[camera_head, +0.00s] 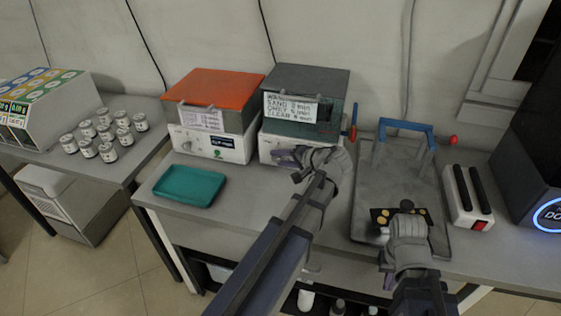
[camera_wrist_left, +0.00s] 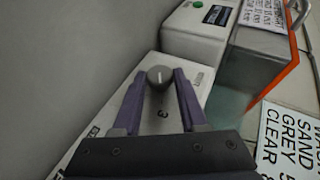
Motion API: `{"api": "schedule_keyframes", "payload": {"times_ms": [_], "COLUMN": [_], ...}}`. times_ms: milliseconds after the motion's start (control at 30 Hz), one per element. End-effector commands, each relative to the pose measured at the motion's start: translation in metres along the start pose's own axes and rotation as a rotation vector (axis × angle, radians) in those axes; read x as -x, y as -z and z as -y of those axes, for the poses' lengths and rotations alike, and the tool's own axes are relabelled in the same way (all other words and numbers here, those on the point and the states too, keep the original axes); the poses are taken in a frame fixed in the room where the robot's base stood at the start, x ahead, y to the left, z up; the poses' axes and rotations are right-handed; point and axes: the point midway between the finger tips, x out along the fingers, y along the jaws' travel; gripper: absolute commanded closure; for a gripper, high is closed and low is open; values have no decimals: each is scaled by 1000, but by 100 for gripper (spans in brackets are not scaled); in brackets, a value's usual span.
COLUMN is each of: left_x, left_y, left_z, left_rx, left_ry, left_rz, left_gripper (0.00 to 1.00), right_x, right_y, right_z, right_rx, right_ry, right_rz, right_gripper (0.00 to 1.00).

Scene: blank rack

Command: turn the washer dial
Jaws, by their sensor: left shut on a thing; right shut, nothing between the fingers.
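The washer (camera_head: 307,105) is the box with a dark grey lid and a white sign listing SAND, GREY and CLEAR times. Its white front is partly hidden by my left arm in the head view. In the left wrist view, a round grey dial (camera_wrist_left: 160,75) with a light pointer mark sits on the white panel (camera_wrist_left: 187,108). My left gripper (camera_head: 291,157) is at that front, and its two purple fingers (camera_wrist_left: 159,92) are shut on the dial from both sides. My right gripper (camera_head: 386,231) is shut and empty over the grey tray at right.
An orange-lidded machine (camera_head: 214,88) stands left of the washer. A green tray (camera_head: 189,185) lies in front of it. The grey tray (camera_head: 436,210) with a blue frame (camera_head: 406,127) and a black plate (camera_head: 381,215) is at right. Several jars (camera_head: 88,148) stand far left.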

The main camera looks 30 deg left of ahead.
Motion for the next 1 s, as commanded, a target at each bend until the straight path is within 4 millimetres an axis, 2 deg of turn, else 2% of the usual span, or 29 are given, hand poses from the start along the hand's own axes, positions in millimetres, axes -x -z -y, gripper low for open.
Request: {"api": "schedule_keyframes", "payload": {"times_ms": [400, 433, 500, 667, 900, 1000], "left_x": [0, 0, 0, 0, 0, 7], "left_y": [-1, -1, -1, -1, 0, 0], "left_z": [-1, -1, -1, -1, 0, 1], "left_rx": [-3, -3, -3, -3, -3, -3], "left_ry": [1, 1, 1, 3, 4, 4], "left_rz": [3, 3, 2, 1, 0, 0], "left_gripper": [100, 57, 49, 31, 30, 30], "right_x": [-1, -1, -1, -1, -1, 3], "right_y": [0, 0, 0, 0, 0, 0], "right_z": [0, 0, 0, 0, 0, 0], "right_rx": [0, 0, 0, 0, 0, 0], "right_ry": [0, 0, 0, 0, 0, 0], "right_rz": [0, 0, 0, 0, 0, 0], "right_gripper": [100, 100, 100, 100, 100, 100]}}
